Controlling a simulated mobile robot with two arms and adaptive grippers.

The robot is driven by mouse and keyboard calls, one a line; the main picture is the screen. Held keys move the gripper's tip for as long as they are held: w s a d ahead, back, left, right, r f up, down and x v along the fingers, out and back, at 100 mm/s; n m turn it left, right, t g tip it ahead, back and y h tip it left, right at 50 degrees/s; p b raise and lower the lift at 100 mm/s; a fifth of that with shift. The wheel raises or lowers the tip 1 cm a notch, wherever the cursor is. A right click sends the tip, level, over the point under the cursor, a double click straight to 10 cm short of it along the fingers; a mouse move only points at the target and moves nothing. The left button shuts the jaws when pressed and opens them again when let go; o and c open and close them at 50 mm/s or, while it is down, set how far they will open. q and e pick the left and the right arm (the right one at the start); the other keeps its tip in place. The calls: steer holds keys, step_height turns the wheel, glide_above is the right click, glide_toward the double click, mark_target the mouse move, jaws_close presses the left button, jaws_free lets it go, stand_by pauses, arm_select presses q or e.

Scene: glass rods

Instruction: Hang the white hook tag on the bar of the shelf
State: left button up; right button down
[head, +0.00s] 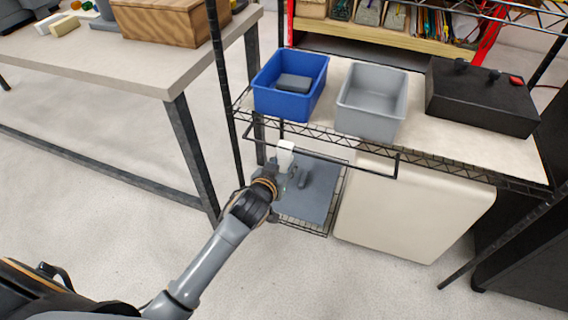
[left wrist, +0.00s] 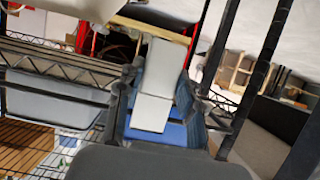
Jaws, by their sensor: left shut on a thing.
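The white hook tag (head: 286,154) is held upright at the front of the wire shelf. My left gripper (head: 280,178) is shut on it from below, with the tag's upper part sticking out. In the left wrist view the white tag (left wrist: 157,80) stands between the two fingers (left wrist: 158,115). The black bar (head: 345,164) runs along the shelf's front, below the shelf edge. In the head view the tag's top overlaps the bar; I cannot tell whether it touches or hooks over it. My right gripper is not in view.
On the shelf stand a blue bin (head: 268,98) with a grey block, a grey bin (head: 350,119) and a black box (head: 480,100). A table (head: 120,72) stands at left. A black shelf post (head: 224,90) rises left of the bar.

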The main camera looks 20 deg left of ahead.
arm_select(q)
steer(key=o, duration=1.1)
steer(key=v, duration=1.2)
steer(key=shift+r, duration=0.1)
